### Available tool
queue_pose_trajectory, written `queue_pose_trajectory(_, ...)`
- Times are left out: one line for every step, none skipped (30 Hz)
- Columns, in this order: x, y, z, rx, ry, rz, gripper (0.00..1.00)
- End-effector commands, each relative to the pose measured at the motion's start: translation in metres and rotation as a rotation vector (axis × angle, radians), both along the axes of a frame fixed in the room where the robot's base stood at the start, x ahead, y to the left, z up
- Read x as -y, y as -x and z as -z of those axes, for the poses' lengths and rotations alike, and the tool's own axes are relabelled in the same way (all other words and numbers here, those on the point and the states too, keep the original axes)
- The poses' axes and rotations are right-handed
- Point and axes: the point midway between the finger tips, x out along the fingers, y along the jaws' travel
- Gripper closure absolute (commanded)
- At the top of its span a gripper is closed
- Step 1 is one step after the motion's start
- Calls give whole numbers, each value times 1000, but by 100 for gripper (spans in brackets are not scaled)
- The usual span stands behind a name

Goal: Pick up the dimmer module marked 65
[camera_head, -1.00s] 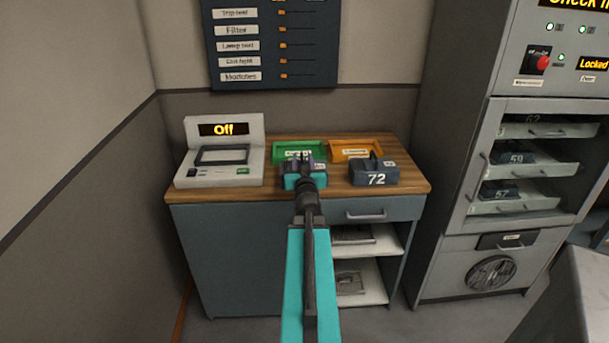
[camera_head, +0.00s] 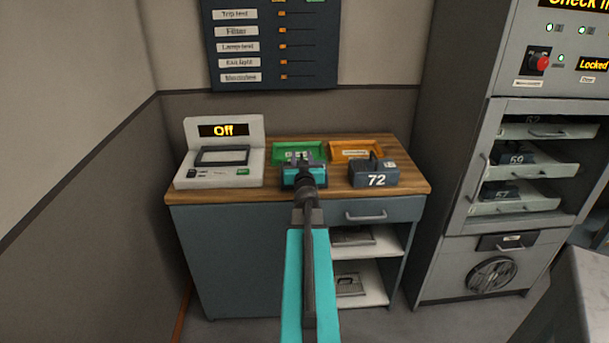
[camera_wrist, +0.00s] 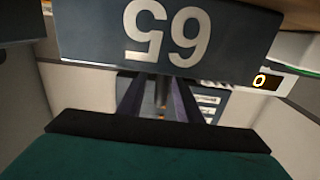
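The dimmer module marked 65 (camera_wrist: 165,35) is a dark blue-grey block. It fills the top of the wrist view close up, with its number upside down. My gripper (camera_wrist: 160,82) reaches it with two dark fingers, set apart, with a gap showing between them. The fingertips are partly hidden behind the module's edge, so I cannot tell whether they touch its handle. In the head view my gripper (camera_head: 303,162) is over the counter in front of the green tray (camera_head: 283,148). My arm hides most of module 65 there.
Module 72 (camera_head: 376,180) stands close to the right, before an orange tray (camera_head: 366,147). A grey console (camera_head: 220,178) reading Off is on the left of the wooden counter (camera_head: 415,186). A cabinet (camera_head: 463,165) with modules on shelves stands at the right.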

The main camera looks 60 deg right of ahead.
Motion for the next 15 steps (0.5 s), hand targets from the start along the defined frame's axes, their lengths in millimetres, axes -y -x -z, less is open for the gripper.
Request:
queue_pose_trajectory(5, -4, 1, 0, 0, 0, 68)
queue_pose_trajectory(7, -6, 1, 0, 0, 0, 68)
queue_pose_trajectory(10, -8, 0, 0, 0, 0, 68)
queue_pose_trajectory(12, -9, 0, 0, 0, 0, 68)
queue_pose_trajectory(14, -10, 0, 0, 0, 0, 68)
queue_pose_trajectory(16, -12, 0, 0, 0, 0, 68)
queue_pose_trajectory(17, -13, 0, 0, 0, 0, 68)
queue_pose_trajectory(19, -14, 0, 0, 0, 0, 68)
queue_pose_trajectory(20, -15, 0, -1, 1, 0, 68)
queue_pose_trajectory(21, -15, 0, -1, 1, 0, 68)
queue_pose_trajectory(21, -16, 0, -1, 1, 0, 68)
queue_pose_trajectory(22, -16, 0, -1, 1, 0, 68)
queue_pose_trajectory(22, -16, 0, -1, 1, 0, 68)
queue_pose_trajectory(22, -16, 0, -1, 1, 0, 68)
queue_pose_trajectory(22, -16, 0, -1, 1, 0, 68)
